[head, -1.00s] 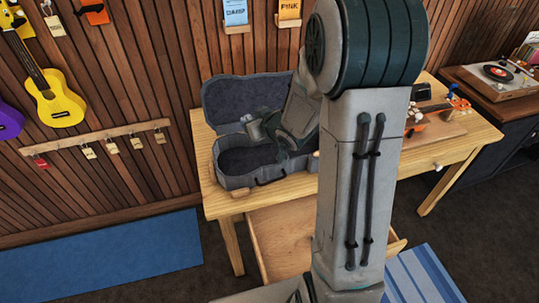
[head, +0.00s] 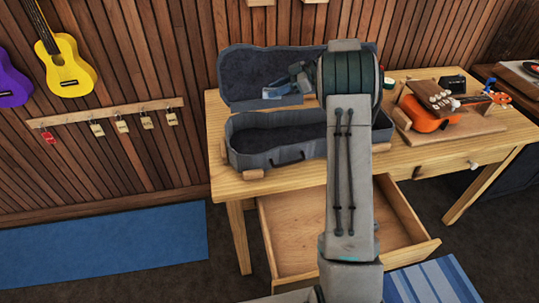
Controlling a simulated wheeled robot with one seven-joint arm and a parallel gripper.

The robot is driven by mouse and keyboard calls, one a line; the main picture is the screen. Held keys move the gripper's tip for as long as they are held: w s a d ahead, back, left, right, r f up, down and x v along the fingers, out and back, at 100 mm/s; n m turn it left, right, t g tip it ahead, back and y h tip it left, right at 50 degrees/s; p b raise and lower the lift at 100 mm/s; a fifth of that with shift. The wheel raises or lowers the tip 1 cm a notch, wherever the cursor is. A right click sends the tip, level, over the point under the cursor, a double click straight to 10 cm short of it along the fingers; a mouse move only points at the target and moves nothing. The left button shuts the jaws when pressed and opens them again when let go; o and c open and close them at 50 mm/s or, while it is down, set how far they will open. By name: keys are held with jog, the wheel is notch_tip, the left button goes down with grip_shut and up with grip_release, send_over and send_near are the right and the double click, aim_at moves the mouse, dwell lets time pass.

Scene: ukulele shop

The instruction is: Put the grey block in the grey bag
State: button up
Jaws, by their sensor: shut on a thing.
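The grey bag is an open grey ukulele-shaped case (head: 262,166) on the wooden table, with its lid (head: 236,78) raised at the back. Its dark-lined inside looks empty where I can see it; the right end is hidden behind my arm. My gripper (head: 283,88) is raised in front of the lid, above the case's open bottom half. It is shut on a small pale grey piece, which looks like the grey block (head: 272,93). The block is small and partly covered by the fingers.
The table's drawer (head: 289,258) stands open below the case. An orange ukulele (head: 425,115) lies on a wooden board at the right of the table. A rail (head: 105,115) with hanging tags and yellow and purple ukuleles are on the left wall.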

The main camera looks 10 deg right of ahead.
jog(key=s+d+f+n+g+b, duration=0.2)
jog(key=d+f+n+g, duration=0.15)
jog(key=f, duration=0.35)
send_over(257, 146)
jog(key=shift+m+t, duration=0.25)
notch_tip(257, 146, down, 7)
jog(key=shift+r, duration=0.1)
jog(key=shift+f, duration=2)
jog(key=shift+f, duration=0.2)
jog(key=o, duration=0.9)
jog(key=shift+o, duration=0.3)
jog(key=shift+r, duration=0.1)
